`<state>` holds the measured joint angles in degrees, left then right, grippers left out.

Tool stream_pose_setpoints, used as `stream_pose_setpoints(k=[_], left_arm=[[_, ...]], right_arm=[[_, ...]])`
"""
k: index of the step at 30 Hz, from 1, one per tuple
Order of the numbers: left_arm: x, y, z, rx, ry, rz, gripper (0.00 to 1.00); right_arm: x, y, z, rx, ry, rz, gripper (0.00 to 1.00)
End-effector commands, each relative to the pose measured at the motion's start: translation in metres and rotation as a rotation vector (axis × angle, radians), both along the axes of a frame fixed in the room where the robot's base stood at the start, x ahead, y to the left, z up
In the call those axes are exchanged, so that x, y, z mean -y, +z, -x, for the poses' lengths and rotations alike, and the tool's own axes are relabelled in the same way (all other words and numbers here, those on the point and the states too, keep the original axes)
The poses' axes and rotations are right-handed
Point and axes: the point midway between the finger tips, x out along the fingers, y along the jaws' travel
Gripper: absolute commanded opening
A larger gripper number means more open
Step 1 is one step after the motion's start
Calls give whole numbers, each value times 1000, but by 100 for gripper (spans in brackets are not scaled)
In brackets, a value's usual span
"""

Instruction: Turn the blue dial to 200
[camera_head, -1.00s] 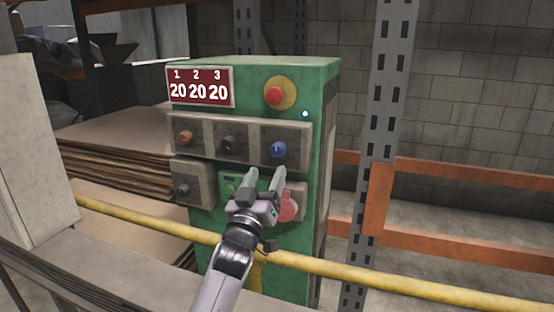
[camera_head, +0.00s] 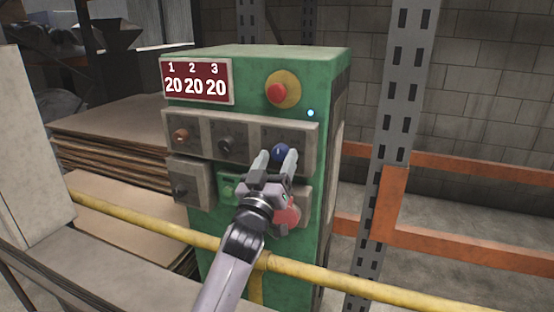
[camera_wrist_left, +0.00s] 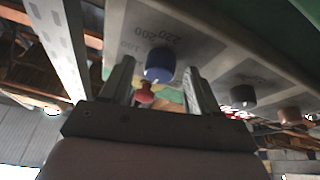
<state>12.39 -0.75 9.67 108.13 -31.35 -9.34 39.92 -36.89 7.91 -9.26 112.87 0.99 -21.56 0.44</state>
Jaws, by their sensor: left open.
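The blue dial (camera_head: 281,152) is the right one of three dials on the upper grey panel of a green control box (camera_head: 325,100). My left gripper (camera_head: 277,158) is open, its fingertips just below and at either side of the dial. In the left wrist view the blue dial (camera_wrist_left: 160,64) sits between the two open fingers (camera_wrist_left: 158,78), with "220" and "200" printed on the panel beside it. I cannot tell whether the fingers touch it. The display (camera_head: 197,84) reads 20 under 1, 2 and 3. My right gripper is not in view.
A black dial (camera_head: 227,146) and an orange-brown dial (camera_head: 182,135) are left of the blue one. A red button on yellow (camera_head: 277,93) is above. A yellow rail (camera_head: 340,284) crosses in front of the box. A grey rack post (camera_head: 401,130) stands to the right.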

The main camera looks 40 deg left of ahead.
Motion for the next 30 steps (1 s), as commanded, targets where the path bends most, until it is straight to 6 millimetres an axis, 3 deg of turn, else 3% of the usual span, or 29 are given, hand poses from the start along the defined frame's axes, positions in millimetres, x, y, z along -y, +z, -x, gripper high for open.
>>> stream_pose_setpoints(k=[2,7,20,30], left_arm=[[0,0,0,0,0,0,61],[0,0,0,0,0,0,6],[-1,2,0,-15,0,-70,6],[-3,5,1,-77,-2,-324,6]], right_arm=[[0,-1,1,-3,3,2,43],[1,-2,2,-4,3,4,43],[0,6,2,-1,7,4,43],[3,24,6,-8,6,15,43]])
